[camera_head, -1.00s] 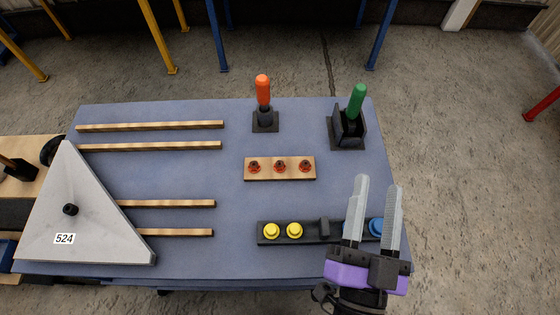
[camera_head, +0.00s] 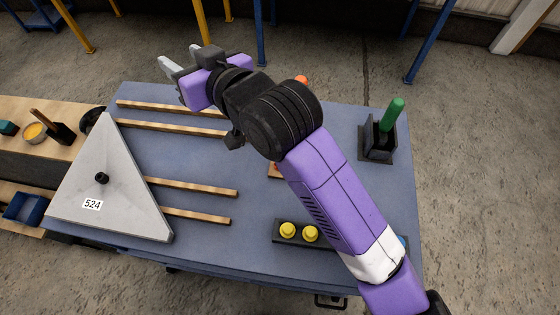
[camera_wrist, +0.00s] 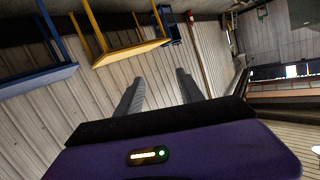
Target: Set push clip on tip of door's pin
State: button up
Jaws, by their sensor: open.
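The grey triangular panel labelled 524 (camera_head: 125,205), which looks like the door, lies at the left of the blue table. A short black pin or knob (camera_head: 101,178) stands up from it. My gripper (camera_head: 178,56) is open and empty, raised over the table's far left edge, apart from the panel. In the wrist view its fingers (camera_wrist: 159,78) are spread with nothing between them. Two yellow round pieces (camera_head: 299,232) sit in a black holder (camera_head: 277,236) at the front. Which pieces are push clips I cannot tell. My arm hides most of the wooden block with red pieces.
Several wooden strips (camera_head: 190,187) lie on the blue table (camera_head: 190,243). A green-handled tool (camera_head: 392,115) stands in a black holder at the back right; an orange handle (camera_head: 301,79) is mostly hidden. A side bench at left holds a bowl (camera_head: 36,132).

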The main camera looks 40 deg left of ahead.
jog(key=w+d+f+n+h, duration=0.2)
jog(key=w+d+f+h, duration=0.15)
jog(key=f+h, duration=0.6)
jog(key=w+d+f+m+g+h, duration=0.1)
jog(key=d+f+h, duration=0.2)
jog(key=d, duration=0.4)
jog(key=w+d+f+m+g+h, duration=0.1)
jog(key=d+f+h, duration=0.2)
jog(key=d, duration=0.3)
jog(key=shift+s+d+f+p, duration=0.1)
jog(key=shift+d+f+p, duration=0.15)
jog(key=shift+f, duration=0.95)
jog(key=shift+s+d+f+p, duration=0.1)
jog(key=shift+f+p, duration=0.2)
jog(key=shift+f, duration=0.9)
jog(key=shift+d+f+p, duration=0.2)
jog(key=shift+f+p, duration=0.1)
jog(key=shift+f, duration=0.9)
grip_shut()
